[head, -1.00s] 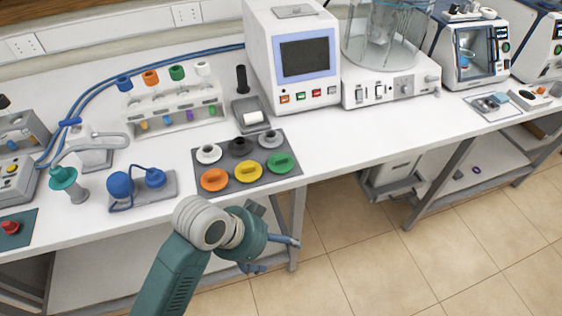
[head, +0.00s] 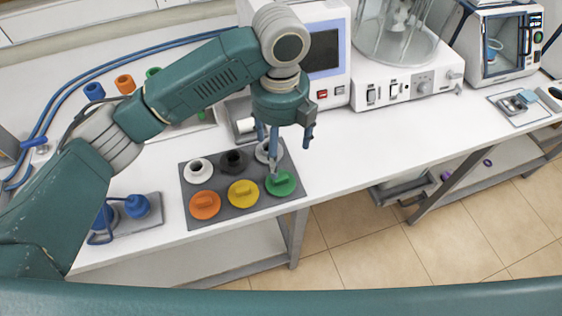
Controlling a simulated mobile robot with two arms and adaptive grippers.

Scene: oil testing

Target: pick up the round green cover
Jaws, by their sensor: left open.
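The round green cover (head: 284,187) lies at the front right of a dark grey mat (head: 225,212) on the white bench. It has a raised grip bar on top. My left gripper (head: 275,168) points down from above, open, with one finger close to the back left edge of the green cover. I cannot tell whether it touches. The fingers partly hide the grey cover (head: 263,152) behind. My right gripper is not in view; a green arm link of mine crosses the bottom of the picture.
On the mat also lie an orange cover (head: 205,205), a yellow cover (head: 243,194), a white cover (head: 199,170) and a black cover (head: 234,161). A blue-capped item (head: 137,206) stands to the left. A white machine (head: 337,88) stands behind. The bench right of the mat is clear.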

